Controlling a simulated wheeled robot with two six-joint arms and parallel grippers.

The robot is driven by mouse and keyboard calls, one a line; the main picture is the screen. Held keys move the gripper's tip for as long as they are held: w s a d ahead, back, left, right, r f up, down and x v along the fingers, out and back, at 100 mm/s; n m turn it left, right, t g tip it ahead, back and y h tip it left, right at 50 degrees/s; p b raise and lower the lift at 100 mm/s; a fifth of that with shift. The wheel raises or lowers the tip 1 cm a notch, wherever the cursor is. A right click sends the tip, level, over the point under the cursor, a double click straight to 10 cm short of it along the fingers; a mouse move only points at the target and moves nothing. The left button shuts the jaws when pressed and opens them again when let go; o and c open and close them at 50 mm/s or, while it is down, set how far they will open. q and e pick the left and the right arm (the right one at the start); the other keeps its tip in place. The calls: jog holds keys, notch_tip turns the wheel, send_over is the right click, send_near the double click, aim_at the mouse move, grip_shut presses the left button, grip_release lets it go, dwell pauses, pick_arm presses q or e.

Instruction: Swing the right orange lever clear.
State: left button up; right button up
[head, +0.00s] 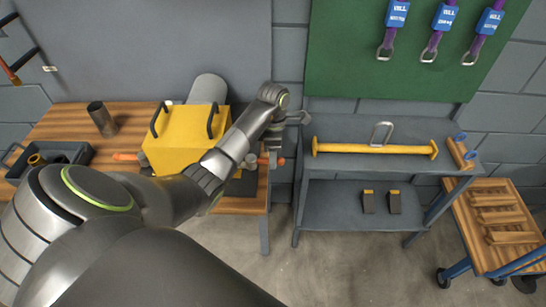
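The yellow casing (168,152) sits on the wooden bench, with two dark handles on top. A left orange lever (127,156) sticks out on its left side. The right orange lever (280,161) shows as a small orange tip at its right side, mostly hidden behind my arm and gripper. My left arm reaches across from the lower left, in front of the casing. My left gripper (268,157) is down beside the right lever; its fingers are small and partly hidden, so its opening and any contact are unclear. My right gripper is not in view.
A grey cylinder (208,89) stands behind the casing. A metal cup (101,119) and a dark bin (70,152) are on the bench's left. A grey shelf (345,188) to the right carries a yellow lifting bar (375,149). A wooden cart (500,240) is far right.

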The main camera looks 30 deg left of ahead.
pick_arm(q)
grip_shut()
jog(key=shift+w, duration=0.1)
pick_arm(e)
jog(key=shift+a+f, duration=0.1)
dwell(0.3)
